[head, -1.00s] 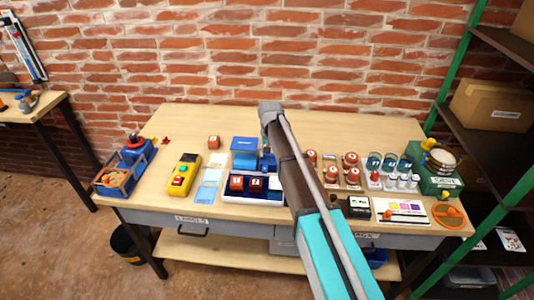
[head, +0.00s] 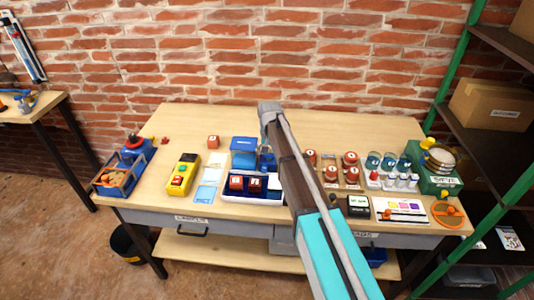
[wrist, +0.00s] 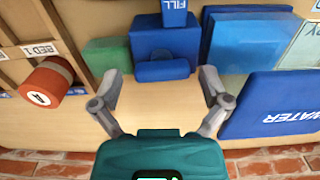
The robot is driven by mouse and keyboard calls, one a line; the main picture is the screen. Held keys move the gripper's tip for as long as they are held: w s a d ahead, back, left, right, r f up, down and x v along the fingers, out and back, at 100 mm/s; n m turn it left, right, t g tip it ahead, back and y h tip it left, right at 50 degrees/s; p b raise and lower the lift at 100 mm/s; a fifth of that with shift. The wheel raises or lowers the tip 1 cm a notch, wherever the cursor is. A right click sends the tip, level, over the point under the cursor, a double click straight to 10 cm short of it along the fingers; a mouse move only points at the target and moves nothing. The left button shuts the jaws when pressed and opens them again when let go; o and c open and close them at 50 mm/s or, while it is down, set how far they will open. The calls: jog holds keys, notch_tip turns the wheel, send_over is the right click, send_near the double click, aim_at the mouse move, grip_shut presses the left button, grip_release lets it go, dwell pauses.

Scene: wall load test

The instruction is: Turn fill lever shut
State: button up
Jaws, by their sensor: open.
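In the wrist view a dark blue block (wrist: 181,38) has a FILL label (wrist: 174,5) on a blue part above it. A rounded blue piece (wrist: 162,71), which looks like the fill lever, sticks out of its near face. My gripper (wrist: 161,77) is open, with one finger on each side of this piece. The fingers look apart from it; exact depth is hard to tell. In the head view, blue parts of the fill unit (head: 266,160) show just left of my arm.
In the wrist view a blue WATER tank (wrist: 285,103) lies to the right and a red-brown cylinder marked A (wrist: 45,83) to the left, by a wooden rack. A green block (wrist: 105,52) stands beside the blue one. The brick wall is close.

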jog(key=shift+c, duration=0.6)
notch_tip(320, 180, up, 5)
jog(key=p, duration=0.5)
jog(key=shift+w+r, duration=0.1)
jog(key=s+d, duration=2.2)
jog(key=s, duration=0.4)
jog(key=shift+n, duration=0.3)
